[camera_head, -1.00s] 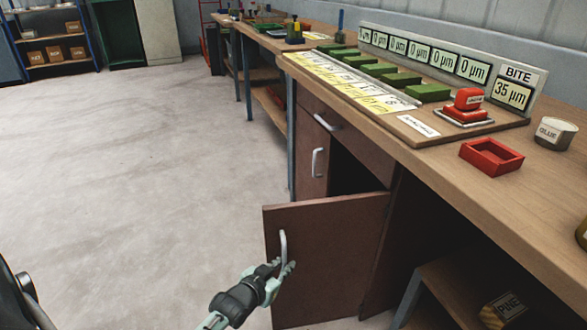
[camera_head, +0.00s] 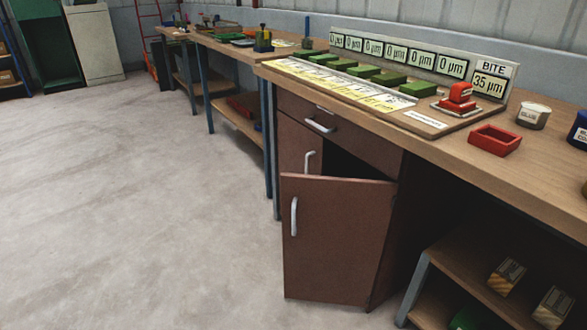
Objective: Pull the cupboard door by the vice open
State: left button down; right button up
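The brown cupboard door (camera_head: 335,240) stands partly open under the workbench, its free edge swung out to the left over the floor. Its pale vertical handle (camera_head: 294,217) is near that free edge, and nothing holds it. A dark gap into the cupboard (camera_head: 350,165) shows above and behind the door. A second door with a handle (camera_head: 310,160) shows behind it, partly hidden. I cannot clearly make out a vice. Neither of my grippers is in view.
A drawer (camera_head: 335,125) sits above the opening. The workbench (camera_head: 480,165) carries a gauge board, a red tray (camera_head: 495,140) and a glue pot (camera_head: 533,115). A low shelf (camera_head: 470,262) with labelled blocks stands right of the door. The floor (camera_head: 150,200) at left is clear.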

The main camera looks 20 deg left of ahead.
aim_at(335, 229)
jog(key=k+j+z, duration=0.1)
jog(key=k+j, duration=0.15)
jog(key=j, duration=0.15)
jog(key=k+j+z, duration=0.1)
jog(key=k+j, duration=0.15)
jog(key=j, duration=0.2)
jog(key=k+j+z, duration=0.15)
jog(key=k+j, duration=0.1)
jog(key=j, duration=0.1)
